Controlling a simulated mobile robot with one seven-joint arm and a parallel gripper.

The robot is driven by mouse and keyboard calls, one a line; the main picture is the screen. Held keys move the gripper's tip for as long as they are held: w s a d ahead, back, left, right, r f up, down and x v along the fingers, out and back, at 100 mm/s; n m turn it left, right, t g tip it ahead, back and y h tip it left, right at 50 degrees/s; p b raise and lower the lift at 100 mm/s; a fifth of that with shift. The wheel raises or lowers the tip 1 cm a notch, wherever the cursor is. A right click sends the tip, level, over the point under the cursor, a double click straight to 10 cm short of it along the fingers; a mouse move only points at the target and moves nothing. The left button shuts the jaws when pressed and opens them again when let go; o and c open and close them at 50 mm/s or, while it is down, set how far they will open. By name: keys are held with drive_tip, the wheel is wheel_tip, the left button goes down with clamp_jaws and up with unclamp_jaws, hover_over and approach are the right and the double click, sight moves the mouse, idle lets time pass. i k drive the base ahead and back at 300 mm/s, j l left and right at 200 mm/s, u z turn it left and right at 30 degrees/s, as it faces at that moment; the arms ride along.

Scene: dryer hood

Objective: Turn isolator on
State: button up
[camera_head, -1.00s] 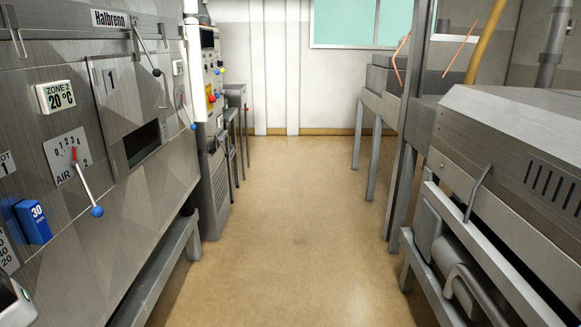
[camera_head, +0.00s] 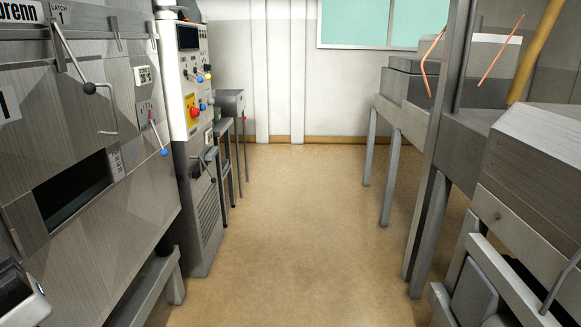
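A tall grey control cabinet (camera_head: 203,215) stands beyond the oven on the left. A yellow plate with a red knob (camera_head: 194,111) sits on its front panel and looks like the isolator; its on or off position is too small to read. My gripper is not in view. Only a small part of what seems to be my own arm shows at the bottom left corner.
The oven front (camera_head: 120,85) on the left has protruding levers and a leg frame. Blue and yellow knobs and a black-knobbed lever (camera_head: 213,180) are on the cabinet. Metal benches (camera_head: 400,120) and a machine line the right. The floor (camera_head: 300,230) between is clear.

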sight(194, 111)
drive_tip(key=i, duration=1.3)
drive_tip(key=i+u, duration=0.2)
drive_tip(key=i, duration=0.25)
drive_tip(key=i+l+u, duration=0.2)
drive_tip(key=i, duration=0.2)
drive_tip(key=i+l+u, duration=0.2)
drive_tip(key=i, duration=0.2)
drive_tip(key=i+l+u, duration=0.15)
drive_tip(key=i, duration=0.25)
